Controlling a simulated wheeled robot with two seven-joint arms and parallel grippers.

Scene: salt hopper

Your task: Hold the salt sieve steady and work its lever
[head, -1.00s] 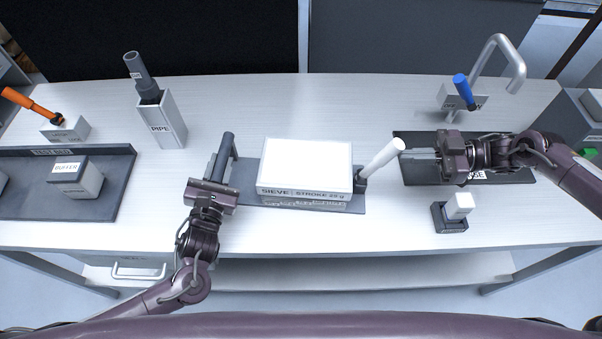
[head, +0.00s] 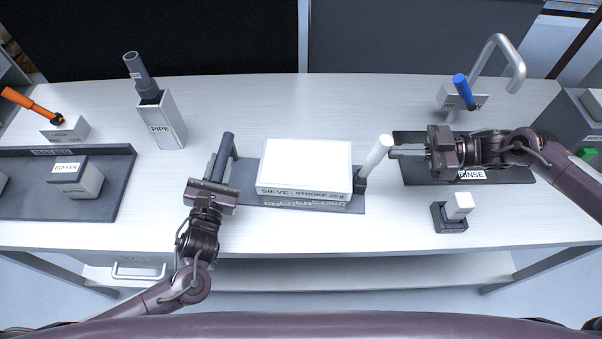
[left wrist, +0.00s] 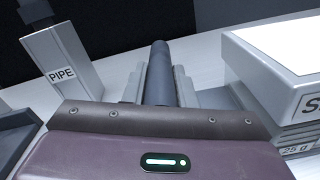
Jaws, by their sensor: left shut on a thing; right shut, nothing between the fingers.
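The salt sieve (head: 305,168) is a white-topped box with a clear lower part on a dark base. Its white lever (head: 375,156) rises from the right side and leans slightly right. My left gripper (head: 219,168) is shut on the dark handle (head: 227,147) left of the box. In the left wrist view the handle (left wrist: 159,72) stands between the two fingers. My right gripper (head: 393,152) is shut and empty, its fingertips right beside the lever's upper part. I cannot tell whether they touch it.
A dark rinse mat (head: 500,177) lies under my right gripper, with a tap (head: 500,55) behind. A small dark holder with a white block (head: 459,206) is in front. The pipe stand (head: 163,125) and buffer tray (head: 115,192) are at left.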

